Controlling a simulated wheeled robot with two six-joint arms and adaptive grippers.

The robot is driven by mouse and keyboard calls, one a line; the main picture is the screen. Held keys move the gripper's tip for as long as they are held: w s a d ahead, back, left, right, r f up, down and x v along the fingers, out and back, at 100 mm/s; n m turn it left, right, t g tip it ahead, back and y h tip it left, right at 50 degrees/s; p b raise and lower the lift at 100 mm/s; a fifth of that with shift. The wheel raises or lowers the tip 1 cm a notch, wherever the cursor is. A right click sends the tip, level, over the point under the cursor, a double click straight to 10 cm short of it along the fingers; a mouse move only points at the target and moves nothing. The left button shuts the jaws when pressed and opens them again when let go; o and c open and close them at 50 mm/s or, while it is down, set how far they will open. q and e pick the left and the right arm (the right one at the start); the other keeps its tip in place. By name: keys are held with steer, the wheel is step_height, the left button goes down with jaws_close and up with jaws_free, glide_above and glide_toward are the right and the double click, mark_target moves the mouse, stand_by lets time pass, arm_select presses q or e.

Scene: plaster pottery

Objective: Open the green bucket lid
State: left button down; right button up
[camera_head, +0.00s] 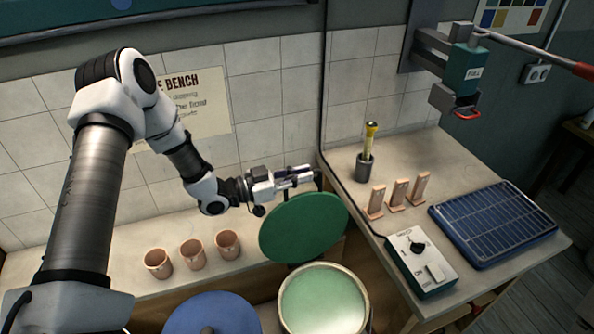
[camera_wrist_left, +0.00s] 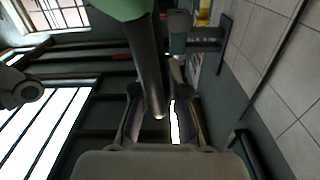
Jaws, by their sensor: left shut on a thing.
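The green lid (camera_head: 303,228) is a round disc. It stands tilted up, clear of the opening of the bucket (camera_head: 364,298), whose pale rim rings a light green inside. My left gripper (camera_head: 302,177) is at the lid's upper edge, at the back. In the left wrist view its fingers (camera_wrist_left: 155,118) are shut on a dark bar (camera_wrist_left: 148,70), which leads up to a piece of green (camera_wrist_left: 122,8), seemingly the lid and its handle. The exact grip is partly hidden. My right gripper is not in view.
A blue round lid (camera_head: 212,314) is left of the bucket. Several pink cups (camera_head: 192,254) stand on the back bench. The right bench holds a switch box (camera_head: 421,262), a blue rack (camera_head: 492,224), pink pieces (camera_head: 398,193) and a holder (camera_head: 364,168) with a yellow tool.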

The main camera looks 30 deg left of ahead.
arm_select(q)
steer(key=s+d, duration=0.3)
steer(key=shift+s+d+r+b, duration=0.1)
steer(key=shift+d+b, duration=0.2)
steer(key=shift+b, duration=0.05)
steer(key=c, duration=1.4)
jaws_free()
steer(key=shift+o, duration=1)
steer(key=shift+d, duration=0.1)
steer(key=v, duration=1.1)
steer(key=shift+s+a, duration=0.2)
steer(key=shift+a, duration=0.2)
